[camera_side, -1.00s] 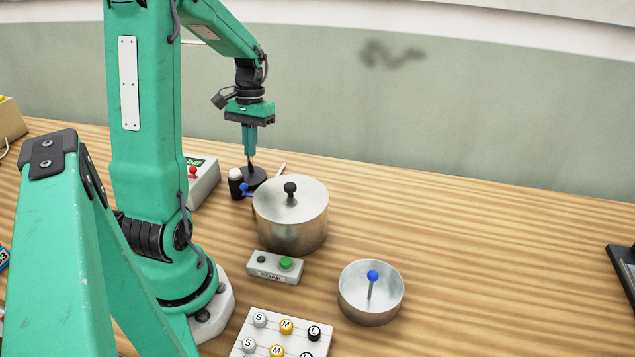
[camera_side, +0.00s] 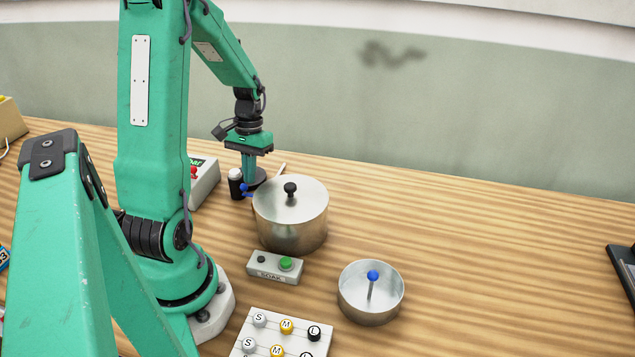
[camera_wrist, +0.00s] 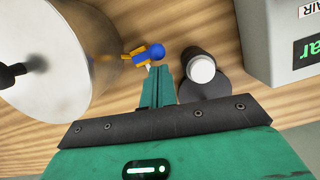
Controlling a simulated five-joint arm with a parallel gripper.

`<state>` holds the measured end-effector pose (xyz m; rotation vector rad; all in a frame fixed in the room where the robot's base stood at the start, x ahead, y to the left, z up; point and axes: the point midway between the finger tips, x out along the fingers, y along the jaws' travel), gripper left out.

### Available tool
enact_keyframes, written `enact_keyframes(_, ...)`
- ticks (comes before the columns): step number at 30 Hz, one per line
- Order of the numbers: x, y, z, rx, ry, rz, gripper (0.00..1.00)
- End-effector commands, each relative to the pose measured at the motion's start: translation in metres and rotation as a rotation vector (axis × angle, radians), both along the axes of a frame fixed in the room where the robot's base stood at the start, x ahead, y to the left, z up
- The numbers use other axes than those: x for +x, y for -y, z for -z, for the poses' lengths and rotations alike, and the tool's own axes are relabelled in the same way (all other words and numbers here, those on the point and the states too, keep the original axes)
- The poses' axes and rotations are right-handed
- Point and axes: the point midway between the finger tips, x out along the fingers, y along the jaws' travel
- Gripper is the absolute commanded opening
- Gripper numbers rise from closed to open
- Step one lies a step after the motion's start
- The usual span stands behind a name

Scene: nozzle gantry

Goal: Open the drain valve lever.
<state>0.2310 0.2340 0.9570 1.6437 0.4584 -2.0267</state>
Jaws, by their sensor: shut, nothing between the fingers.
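The drain valve lever, a short lever with a blue ball end (camera_side: 244,188), sticks out from the left side of the steel pot (camera_side: 290,228). In the wrist view, the blue ball (camera_wrist: 158,52) has an orange-yellow and blue part beside it, toward the pot (camera_wrist: 60,75). My gripper (camera_side: 249,182) is low behind the lever, fingers pointing down. In the wrist view its fingertips (camera_wrist: 158,72) are together and empty, just beside the ball. I cannot tell whether they touch it. The pot has a lid with a black knob (camera_side: 290,188).
A white-capped dark cylinder (camera_wrist: 202,68) on a black base stands close right of the fingers in the wrist view. A grey box with a green display (camera_side: 203,180) is nearby. A SOAK button box (camera_side: 275,267), a metal dish (camera_side: 370,305) and a knob panel (camera_side: 290,318) stand nearer the camera.

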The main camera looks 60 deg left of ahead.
Motion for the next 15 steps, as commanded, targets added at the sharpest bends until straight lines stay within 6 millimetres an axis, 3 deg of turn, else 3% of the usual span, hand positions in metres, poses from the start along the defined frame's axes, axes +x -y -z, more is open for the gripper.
enact_keyframes(15,-0.0022,-0.0002,-0.0004,0.008,-0.009,-0.057,0.00)
